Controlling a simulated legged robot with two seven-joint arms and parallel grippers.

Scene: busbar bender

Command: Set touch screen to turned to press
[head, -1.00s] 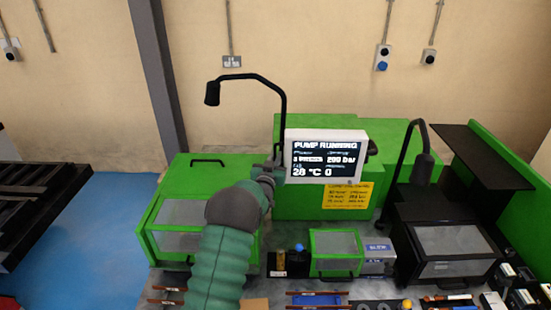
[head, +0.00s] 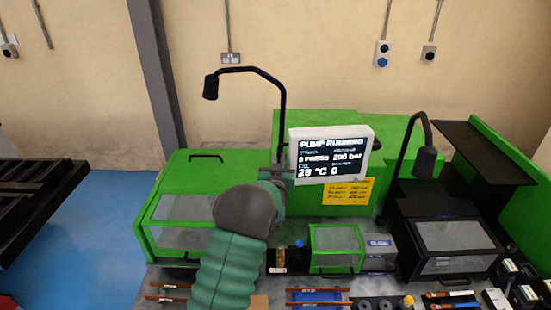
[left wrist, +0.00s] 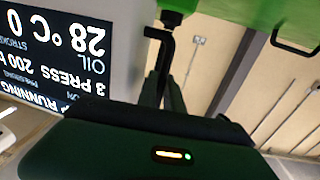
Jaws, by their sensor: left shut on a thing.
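The touch screen (head: 332,156) is a white-framed panel with a dark display, standing above the green machine. Its text includes "PUMP RUNNING", "3 PRESS", "200 bar" and "28 °C". It also shows upside down at the left of the left wrist view (left wrist: 55,45). My left gripper (head: 284,172) is at the screen's left edge, partly hidden by my own wrist. In the left wrist view my left gripper (left wrist: 163,75) is shut on a thin dark handle (left wrist: 158,34) beside the screen. My right gripper is not in view.
A black lamp arm (head: 250,70) rises close behind the screen's left side. A second lamp (head: 425,160) stands to the right. A green hooded machine (head: 195,190) is at the left. Small parts and clear-lidded boxes (head: 335,240) cover the bench below.

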